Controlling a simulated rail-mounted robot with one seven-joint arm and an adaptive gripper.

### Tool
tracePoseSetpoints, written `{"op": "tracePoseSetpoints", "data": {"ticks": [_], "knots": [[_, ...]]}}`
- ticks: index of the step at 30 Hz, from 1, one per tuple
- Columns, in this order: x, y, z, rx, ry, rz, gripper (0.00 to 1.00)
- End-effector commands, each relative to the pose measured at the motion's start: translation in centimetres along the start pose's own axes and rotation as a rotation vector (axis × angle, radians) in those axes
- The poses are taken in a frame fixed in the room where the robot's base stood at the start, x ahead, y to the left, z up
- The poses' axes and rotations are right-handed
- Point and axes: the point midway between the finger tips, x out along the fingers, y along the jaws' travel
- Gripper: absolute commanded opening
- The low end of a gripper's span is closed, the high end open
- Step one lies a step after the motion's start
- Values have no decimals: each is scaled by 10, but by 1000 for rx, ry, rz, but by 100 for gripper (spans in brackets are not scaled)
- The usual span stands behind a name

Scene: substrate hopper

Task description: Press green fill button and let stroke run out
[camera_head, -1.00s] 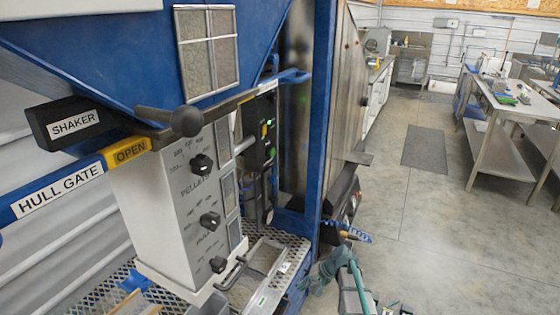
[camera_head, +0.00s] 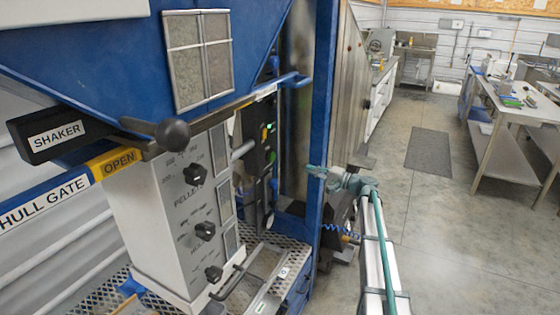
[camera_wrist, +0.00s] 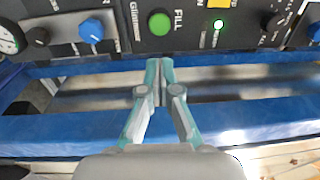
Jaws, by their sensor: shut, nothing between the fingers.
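The round green fill button (camera_wrist: 160,23) is on a dark control panel at the top of the wrist view, beside the word FILL. A green indicator (camera_wrist: 218,24) glows to its right. My gripper (camera_wrist: 159,62) is shut and empty, its teal fingertips just below the button in the picture; I see no contact with it. In the head view my gripper (camera_head: 312,170) is near the blue post, and the dark panel (camera_head: 258,135) with small green spots stands left of the post. The button itself cannot be made out clearly there.
Blue knobs (camera_wrist: 91,31) and black knobs flank the button. A blue frame beam (camera_wrist: 60,131) crosses beneath the panel. In the head view, the blue post (camera_head: 322,120) stands between gripper and panel. A white dial box (camera_head: 170,220) is left; open floor is right.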

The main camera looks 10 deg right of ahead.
Motion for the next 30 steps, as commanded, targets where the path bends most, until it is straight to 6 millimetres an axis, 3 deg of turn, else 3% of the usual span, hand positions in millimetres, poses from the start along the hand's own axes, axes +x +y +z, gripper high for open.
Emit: {"op": "tracePoseSetpoints", "data": {"ticks": [14, 30], "knots": [[10, 0, 0, -2, -1, 4, 0], [106, -1, -1, -3, -2, 5, 0]]}}
